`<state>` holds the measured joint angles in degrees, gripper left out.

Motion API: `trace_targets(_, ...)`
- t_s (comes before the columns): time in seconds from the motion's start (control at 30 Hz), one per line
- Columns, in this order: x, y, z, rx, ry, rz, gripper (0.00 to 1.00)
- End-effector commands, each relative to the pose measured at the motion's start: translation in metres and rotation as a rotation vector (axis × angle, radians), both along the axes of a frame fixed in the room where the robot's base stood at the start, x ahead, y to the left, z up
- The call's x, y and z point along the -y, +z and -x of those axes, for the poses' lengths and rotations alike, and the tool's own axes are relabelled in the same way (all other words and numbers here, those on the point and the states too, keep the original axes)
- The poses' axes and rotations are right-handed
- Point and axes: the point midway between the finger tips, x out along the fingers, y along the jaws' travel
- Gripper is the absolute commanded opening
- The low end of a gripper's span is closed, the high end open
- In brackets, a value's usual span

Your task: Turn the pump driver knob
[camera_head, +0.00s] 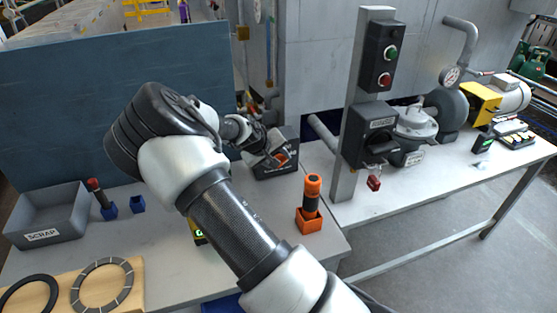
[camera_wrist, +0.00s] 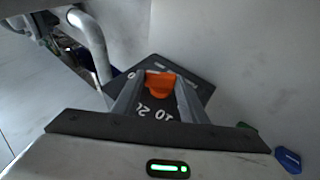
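The pump driver is a dark box (camera_head: 275,170) on the bench, beyond my forearm. Its orange knob (camera_wrist: 160,86) shows in the wrist view on a dark face with white numbers, and part of it shows in the head view (camera_head: 282,159). My gripper (camera_wrist: 161,79) is at this face with its fingers apart, one on each side of the knob. A narrow gap seems to lie beside the knob; contact is hard to tell. My gripper partly hides the box in the head view.
An orange holder (camera_head: 309,221) with an orange-topped cylinder (camera_head: 312,190) stands right of the box. A grey post (camera_head: 348,110) carries a button box (camera_head: 382,55). A grey scrap bin (camera_head: 45,217) is at left. A blue panel (camera_head: 100,100) stands behind.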

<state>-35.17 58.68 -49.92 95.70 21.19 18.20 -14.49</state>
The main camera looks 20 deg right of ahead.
Motion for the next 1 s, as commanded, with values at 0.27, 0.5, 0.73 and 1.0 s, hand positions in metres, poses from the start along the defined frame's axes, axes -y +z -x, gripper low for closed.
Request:
trace_targets(0.27,0.005,-0.002,0.002,-0.001,-0.011,-0.081,0.17)
trace_targets(0.5,0.009,-0.005,0.002,-0.002,-0.013,-0.257,0.17)
trace_targets(0.73,0.010,-0.005,0.003,-0.005,-0.009,-0.382,0.17)
trace_targets(1.0,0.009,-0.001,0.003,-0.006,-0.003,-0.415,0.17)
